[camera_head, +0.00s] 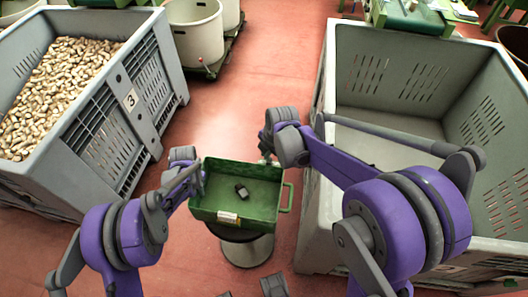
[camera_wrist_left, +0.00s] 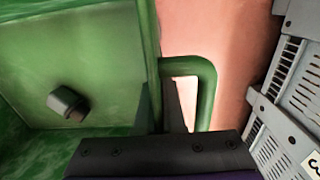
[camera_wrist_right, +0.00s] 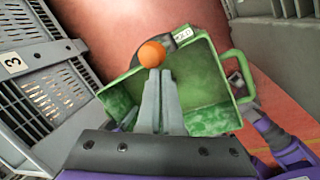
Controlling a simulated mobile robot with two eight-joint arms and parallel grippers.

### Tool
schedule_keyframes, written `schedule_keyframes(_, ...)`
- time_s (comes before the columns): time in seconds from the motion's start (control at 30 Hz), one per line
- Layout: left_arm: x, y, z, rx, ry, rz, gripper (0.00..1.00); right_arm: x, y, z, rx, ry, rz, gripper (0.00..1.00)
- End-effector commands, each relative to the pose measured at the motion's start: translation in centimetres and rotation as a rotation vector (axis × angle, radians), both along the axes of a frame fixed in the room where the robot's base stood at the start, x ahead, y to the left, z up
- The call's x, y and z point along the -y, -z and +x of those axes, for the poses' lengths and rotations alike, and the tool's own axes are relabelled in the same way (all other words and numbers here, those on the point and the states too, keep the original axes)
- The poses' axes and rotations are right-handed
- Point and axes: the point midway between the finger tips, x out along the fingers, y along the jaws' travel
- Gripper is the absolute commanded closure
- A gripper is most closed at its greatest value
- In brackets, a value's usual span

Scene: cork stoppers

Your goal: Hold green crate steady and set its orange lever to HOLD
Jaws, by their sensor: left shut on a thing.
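The green crate (camera_head: 262,171) sits on a round stool between two big grey bins. My left gripper (camera_head: 198,182) is at its left side, shut on the crate by its side handle, which shows in the left wrist view (camera_wrist_left: 208,85); the exact grip is partly hidden. The orange lever knob (camera_wrist_right: 152,54) is at the crate's far edge in the right wrist view, beside a small label (camera_wrist_right: 183,34) that seems to read HOLD. My right gripper (camera_wrist_right: 160,76) has its fingers together, tips just below the knob in the picture; I cannot tell if they touch. The lever's arm is hidden.
A small dark block (camera_head: 242,190) lies inside the crate. A grey bin full of cork stoppers (camera_head: 128,75) stands left, a large empty grey bin (camera_head: 380,70) right. Pale tubs (camera_head: 195,40) stand behind.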

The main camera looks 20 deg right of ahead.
Motion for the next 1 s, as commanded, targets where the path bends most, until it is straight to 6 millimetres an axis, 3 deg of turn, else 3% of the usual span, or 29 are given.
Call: schedule_keyframes(1.0, -0.1, 0.0, 0.0, 0.0, -0.001, 0.0, 1.0, 2.4, 0.1, -1.3, 0.124, 0.003, 0.194, 1.0)
